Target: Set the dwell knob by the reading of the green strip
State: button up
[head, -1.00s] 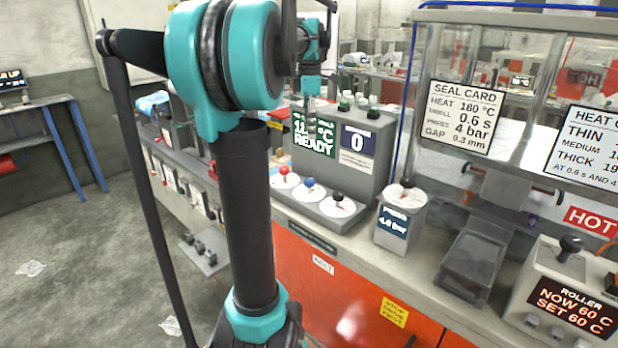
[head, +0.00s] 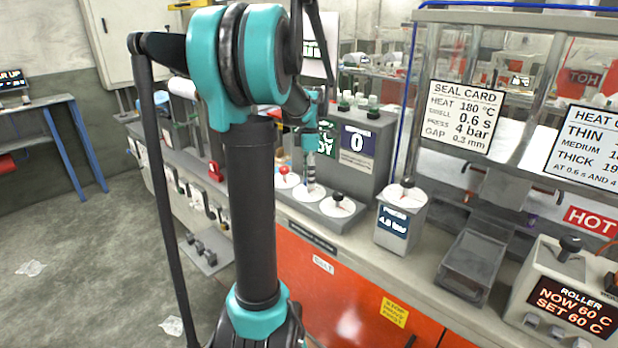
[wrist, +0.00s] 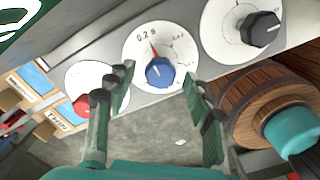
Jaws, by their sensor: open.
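A blue knob (wrist: 159,72) on a round white dial (wrist: 135,50) is in the wrist view. The dial's red mark points up left, near the label "0.2 s"; other labels are too small to read. My gripper (wrist: 156,80) is open, its fingers left and right of the blue knob. In the head view my gripper (head: 311,180) is down over the middle dial and mostly hides the blue knob. A red knob (head: 284,170) and a black knob (head: 338,197) flank it. I cannot make out a green strip. The seal card (head: 460,117) lists 0.6 s.
The console's green screen (head: 326,142) is partly hidden; its blue counter (head: 357,141) reads 0. A pressure box (head: 396,226) stands right of the dials. In the wrist view, labelled samples (wrist: 58,120) lie left and a round wooden thing (wrist: 240,105) is right.

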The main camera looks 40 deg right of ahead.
jog(key=shift+f, duration=0.3)
jog(key=shift+c, duration=0.5)
jog(key=c, duration=1.1)
jog(key=shift+o, duration=0.2)
